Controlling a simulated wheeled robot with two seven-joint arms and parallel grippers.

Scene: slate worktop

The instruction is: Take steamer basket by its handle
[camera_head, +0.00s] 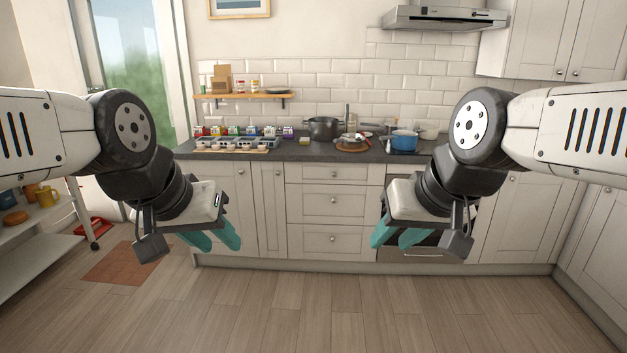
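I cannot clearly make out the steamer basket among the small cookware on the far worktop. A dark pot (322,127) stands at the back of the worktop. A round brown item (352,144) lies to its right, with small things on or behind it that are too small to tell. A blue pot (404,140) stands further right. My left gripper (223,248) and my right gripper (388,246) hang in front of the cabinets, well short of the cookware. Both have their teal fingers apart and hold nothing.
The slate worktop (300,153) carries a row of small cartons (240,131) and a tray of cups (232,146) at its left. A white shelf cart (40,236) stands at the far left.

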